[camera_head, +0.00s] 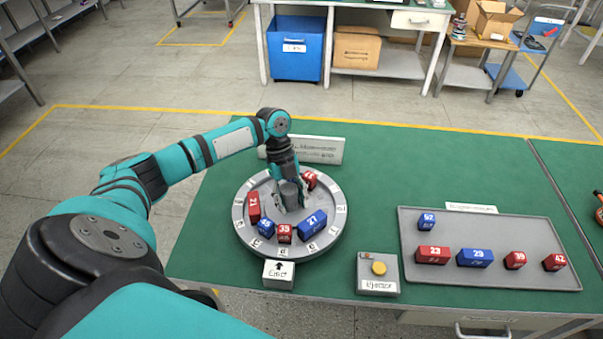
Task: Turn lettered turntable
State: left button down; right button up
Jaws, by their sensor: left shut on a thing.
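The round grey turntable (330,236) stands on the green table, with lettered white labels around its rim. My left gripper (291,205) points down at the middle of the turntable. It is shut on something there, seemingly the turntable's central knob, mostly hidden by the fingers. A grey block with an up arrow (279,274) stands at the turntable's front edge. My right gripper does not show.
A grey tray (490,222) at the right holds several red and blue numbered blocks. A box with a yellow button (378,272) stands between turntable and tray. A white sign (318,150) stands behind the turntable. The green table is clear at the back right.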

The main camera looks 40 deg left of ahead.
pick_arm(q)
jog(key=shift+r, duration=0.1)
dwell(0.6)
jog(key=c, duration=0.7)
grip_release()
jog(key=shift+s, duration=0.1)
jog(key=v, duration=1.2)
